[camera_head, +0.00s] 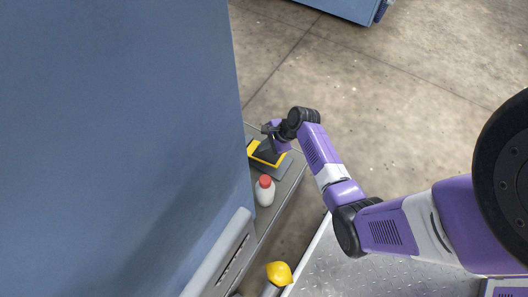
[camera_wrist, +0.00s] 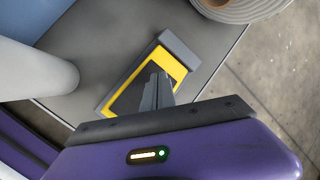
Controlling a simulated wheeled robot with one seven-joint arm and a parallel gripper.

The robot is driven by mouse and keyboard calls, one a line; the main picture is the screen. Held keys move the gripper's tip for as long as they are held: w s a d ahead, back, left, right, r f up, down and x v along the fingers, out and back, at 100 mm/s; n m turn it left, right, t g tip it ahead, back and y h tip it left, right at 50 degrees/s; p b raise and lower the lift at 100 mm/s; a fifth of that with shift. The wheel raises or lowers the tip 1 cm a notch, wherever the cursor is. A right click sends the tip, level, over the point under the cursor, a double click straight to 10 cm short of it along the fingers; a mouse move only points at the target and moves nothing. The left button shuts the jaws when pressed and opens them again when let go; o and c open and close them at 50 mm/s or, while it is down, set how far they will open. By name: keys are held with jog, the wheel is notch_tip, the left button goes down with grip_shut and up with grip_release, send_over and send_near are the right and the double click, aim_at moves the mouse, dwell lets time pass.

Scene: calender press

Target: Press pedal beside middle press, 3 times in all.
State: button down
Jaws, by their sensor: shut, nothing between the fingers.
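The pedal (camera_head: 254,149) has a yellow border around a dark plate and a grey housing. It sits on a grey ledge beside the tall blue press body (camera_head: 120,110). In the wrist view the pedal (camera_wrist: 179,70) lies in the middle, with a grey block at its far end. My gripper (camera_wrist: 155,77) is shut and empty, its dark fingers over the pedal's plate and hiding part of it. In the head view my gripper (camera_head: 267,148) is at the pedal, partly covering it. I cannot tell whether the fingertips touch the plate or whether it is pushed down.
A white bottle with a red cap (camera_head: 264,192) stands on the ledge (camera_head: 285,185) close to the pedal. A yellow lemon-like object (camera_head: 279,273) lies nearer me. A round ridged grey object (camera_wrist: 250,12) is beyond the pedal in the wrist view. Concrete floor to the right is open.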

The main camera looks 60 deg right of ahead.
aim_at(264, 152)
jog(key=shift+f, duration=0.15)
jog(key=shift+s+f, duration=0.1)
jog(key=shift+f, duration=0.15)
jog(key=shift+s+f+b, duration=0.2)
jog(key=shift+s+f, duration=0.05)
jog(key=shift+f, duration=0.4)
jog(key=shift+s+f+b, duration=0.2)
jog(key=shift+f, duration=0.4)
dwell(1.6)
jog(key=shift+r, duration=0.15)
jog(key=shift+w+r+p, duration=0.3)
jog(key=shift+r+p, duration=0.5)
jog(key=shift+p, duration=0.1)
jog(key=shift+w+r+p, duration=0.25)
jog(key=shift+r+p, duration=0.5)
jog(key=shift+p, duration=0.15)
jog(key=shift+w+r+p, duration=0.25)
jog(key=shift+r+p, duration=0.55)
jog(key=shift+w+r+p, duration=0.25)
jog(key=shift+r+p, duration=0.5)
jog(key=shift+w+r+p, duration=0.25)
jog(key=shift+r+p, duration=0.55)
